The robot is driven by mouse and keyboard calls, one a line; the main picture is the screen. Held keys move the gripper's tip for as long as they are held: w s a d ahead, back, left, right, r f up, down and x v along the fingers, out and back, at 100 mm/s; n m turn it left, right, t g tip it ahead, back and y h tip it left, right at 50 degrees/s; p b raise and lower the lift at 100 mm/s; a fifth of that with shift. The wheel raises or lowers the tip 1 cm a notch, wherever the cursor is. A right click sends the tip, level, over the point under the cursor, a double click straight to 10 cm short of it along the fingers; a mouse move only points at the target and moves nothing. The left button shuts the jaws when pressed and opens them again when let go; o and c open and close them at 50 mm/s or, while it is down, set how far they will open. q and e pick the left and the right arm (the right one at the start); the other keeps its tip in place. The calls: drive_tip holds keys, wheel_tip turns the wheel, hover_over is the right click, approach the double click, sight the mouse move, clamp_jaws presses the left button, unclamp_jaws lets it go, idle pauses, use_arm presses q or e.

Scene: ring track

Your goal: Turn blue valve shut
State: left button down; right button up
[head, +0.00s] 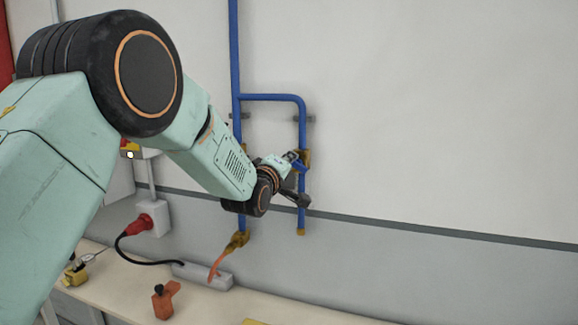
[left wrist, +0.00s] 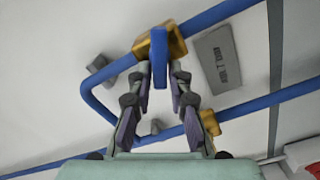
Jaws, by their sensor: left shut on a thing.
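The blue valve has a brass body (head: 305,158) on the right-hand vertical blue pipe. It has a blue lever handle (head: 299,166). My left gripper (head: 297,160) is at the valve, and the arm hides part of it. In the left wrist view, my left gripper (left wrist: 159,82) is shut on the blue handle (left wrist: 159,58), which stands between the two fingertips. The brass valve body (left wrist: 176,41) is just behind the handle. My right gripper is in neither view.
Blue pipes (head: 235,60) run along the white wall. A second brass fitting (left wrist: 209,122) is on the other pipe.

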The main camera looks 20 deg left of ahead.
use_arm(q)
drive_tip(key=n, duration=0.1)
drive_tip(key=f+n, duration=0.1)
drive_tip(key=n, duration=0.1)
drive_tip(key=n+b, duration=0.1)
drive_tip(key=n, duration=0.1)
drive_tip(key=shift+f, duration=0.3)
drive_tip(key=shift+n, duration=0.3)
drive_tip(key=c, duration=1.4)
unclamp_jaws()
drive_tip(key=shift+s, duration=0.1)
drive_tip(key=shift+o, duration=0.3)
drive_tip(key=shift+r, duration=0.3)
drive_tip(key=shift+s, duration=0.1)
